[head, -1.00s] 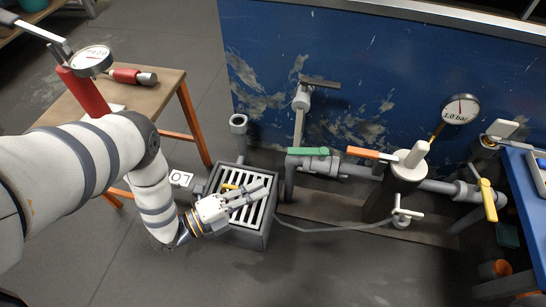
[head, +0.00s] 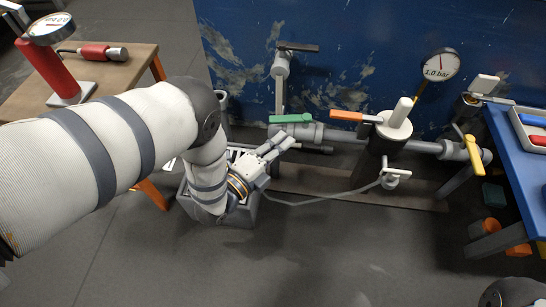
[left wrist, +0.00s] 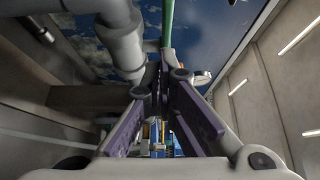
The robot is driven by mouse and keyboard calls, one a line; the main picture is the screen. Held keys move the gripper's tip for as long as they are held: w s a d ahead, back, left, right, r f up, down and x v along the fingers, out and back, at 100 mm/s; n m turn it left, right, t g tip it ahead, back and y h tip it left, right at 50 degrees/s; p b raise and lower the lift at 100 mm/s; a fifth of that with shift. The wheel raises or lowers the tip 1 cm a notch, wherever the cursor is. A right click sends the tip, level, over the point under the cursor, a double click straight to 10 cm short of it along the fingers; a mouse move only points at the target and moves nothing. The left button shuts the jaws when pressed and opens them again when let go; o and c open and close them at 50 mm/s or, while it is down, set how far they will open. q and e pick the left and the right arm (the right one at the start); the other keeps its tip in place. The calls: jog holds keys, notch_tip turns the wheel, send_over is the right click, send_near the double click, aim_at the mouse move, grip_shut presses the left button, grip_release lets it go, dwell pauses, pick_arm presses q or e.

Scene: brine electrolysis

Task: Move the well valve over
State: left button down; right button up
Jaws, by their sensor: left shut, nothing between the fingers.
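Several valve handles sit on the grey pipework; I cannot tell which one is the well valve. The green handle (head: 291,119) lies level on the pipe, and it also shows in the left wrist view (left wrist: 167,22). The orange handle (head: 346,116) is right of it. A yellow handle (head: 474,154) is at the far right, and a dark handle (head: 298,47) is on the upright pipe. My left gripper (head: 287,143) is shut and empty, just below and in front of the green handle, seemingly apart from it. My right gripper is out of view.
The grated grey box (head: 234,213) is under my left arm. A gauge (head: 441,65) reading 1.0 bar stands above the pipes. A wooden table (head: 110,75) with a red tool is at left, a blue table (head: 520,165) at right.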

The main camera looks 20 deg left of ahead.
aim_at(291, 119)
pick_arm(q)
jog(key=shift+w+a, duration=0.25)
jog(key=shift+w, duration=0.25)
jog(key=shift+w+a, duration=0.25)
jog(key=shift+w, duration=0.2)
jog(key=shift+w+a+m+g+h, duration=0.2)
jog(key=shift+w+a+m+h, duration=0.15)
jog(key=shift+a+h, duration=0.15)
jog(key=shift+w+a+m+g+h, duration=0.2)
jog(key=shift+a+m+h, duration=0.2)
jog(key=shift+h, duration=0.2)
